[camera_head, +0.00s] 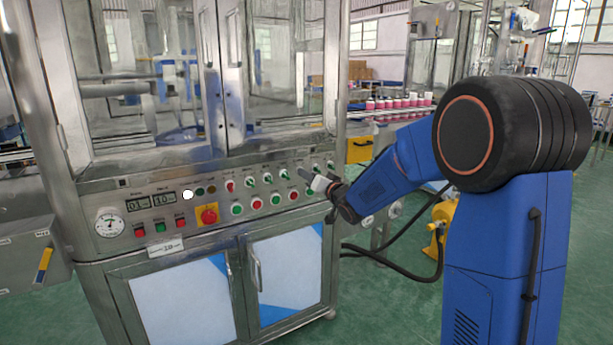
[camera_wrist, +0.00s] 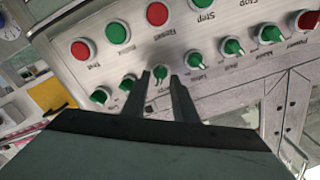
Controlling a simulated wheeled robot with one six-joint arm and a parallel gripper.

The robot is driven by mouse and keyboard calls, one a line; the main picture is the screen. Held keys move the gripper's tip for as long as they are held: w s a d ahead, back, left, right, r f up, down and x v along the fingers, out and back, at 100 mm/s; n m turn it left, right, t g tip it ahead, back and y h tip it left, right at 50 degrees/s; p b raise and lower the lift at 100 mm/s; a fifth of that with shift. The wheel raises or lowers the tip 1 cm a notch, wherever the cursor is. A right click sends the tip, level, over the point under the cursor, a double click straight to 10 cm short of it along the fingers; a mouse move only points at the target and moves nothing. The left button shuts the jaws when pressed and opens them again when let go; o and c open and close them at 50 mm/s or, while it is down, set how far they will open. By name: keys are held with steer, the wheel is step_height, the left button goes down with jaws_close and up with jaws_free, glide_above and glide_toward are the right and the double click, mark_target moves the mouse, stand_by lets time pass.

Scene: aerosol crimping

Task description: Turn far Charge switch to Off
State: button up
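The machine's control panel (camera_head: 225,195) carries a row of green rotary switches, and my gripper (camera_head: 313,181) is at its right part. In the wrist view the panel appears upside down. A green switch knob (camera_wrist: 160,73) lies between the two fingertips of my gripper (camera_wrist: 161,76). The fingers stand apart on either side of it; I cannot tell whether they touch it. Its label is partly hidden and too small to read, so I cannot tell whether it is the far Charge switch. Other green switches (camera_wrist: 196,60) and (camera_wrist: 128,82) sit on either side.
Red and green push buttons (camera_wrist: 117,32) line the panel beside the switches. A red emergency stop (camera_head: 209,216) on a yellow plate, a gauge (camera_head: 110,223) and displays are further left. Glass doors (camera_head: 225,75) stand above and cabinet doors (camera_head: 285,275) below.

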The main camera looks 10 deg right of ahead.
steer(key=shift+x, duration=0.8)
steer(key=shift+c, duration=0.4)
jaws_close()
steer(key=shift+n, duration=0.4)
steer(key=n, duration=1.1)
steer(key=shift+s+a, duration=0.1)
